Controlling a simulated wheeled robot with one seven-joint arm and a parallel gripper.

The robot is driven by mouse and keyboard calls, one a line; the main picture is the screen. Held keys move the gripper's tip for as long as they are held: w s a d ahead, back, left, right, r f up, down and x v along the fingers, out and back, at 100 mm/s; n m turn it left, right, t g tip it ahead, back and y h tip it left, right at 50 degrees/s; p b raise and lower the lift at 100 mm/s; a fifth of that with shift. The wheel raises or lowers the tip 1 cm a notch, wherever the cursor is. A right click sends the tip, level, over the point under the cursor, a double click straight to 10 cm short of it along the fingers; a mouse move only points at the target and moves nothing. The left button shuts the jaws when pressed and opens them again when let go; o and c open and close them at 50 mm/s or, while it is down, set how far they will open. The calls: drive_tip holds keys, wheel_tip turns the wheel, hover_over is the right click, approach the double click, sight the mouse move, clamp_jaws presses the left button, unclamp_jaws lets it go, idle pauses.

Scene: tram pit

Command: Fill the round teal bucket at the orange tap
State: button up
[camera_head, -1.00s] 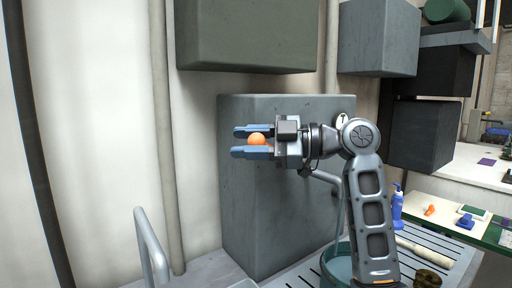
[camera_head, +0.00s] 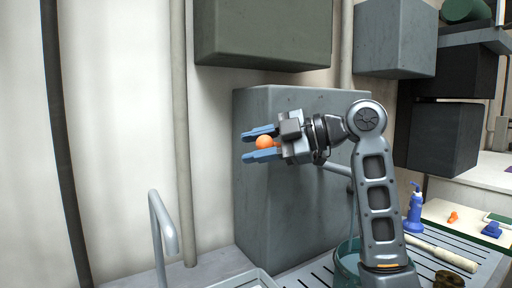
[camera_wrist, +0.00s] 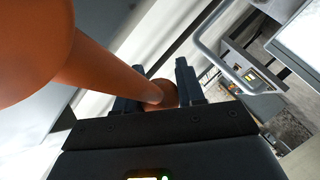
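My gripper (camera_head: 262,145) is at mid-height before the grey cabinet. Its blue fingers close around a round orange knob (camera_head: 264,142), which fills the gap between them. In the wrist view the orange knob (camera_wrist: 162,94) lies between the fingers (camera_wrist: 158,90), and a large orange rod runs from it toward the camera at left. A grey spout (camera_head: 336,169) sticks out behind my arm, and a thin pale streak runs down below it. The round teal bucket (camera_head: 347,262) stands below on the slatted surface, partly hidden by my arm; its contents cannot be made out.
A grey cabinet (camera_head: 255,200) stands behind the gripper, with boxes on the wall above. A grey rail (camera_head: 160,225) rises at the lower left. A blue bottle (camera_head: 414,210), a pale roll (camera_head: 440,252) and a dark ring (camera_head: 449,279) are at the right.

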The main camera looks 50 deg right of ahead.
drive_tip(key=shift+o, duration=0.7)
drive_tip(key=b+v, duration=0.1)
drive_tip(key=v, duration=0.6)
drive_tip(key=shift+s+d, duration=0.2)
drive_tip(key=shift+s, duration=0.15)
drive_tip(key=shift+r, duration=0.1)
idle(6.2)
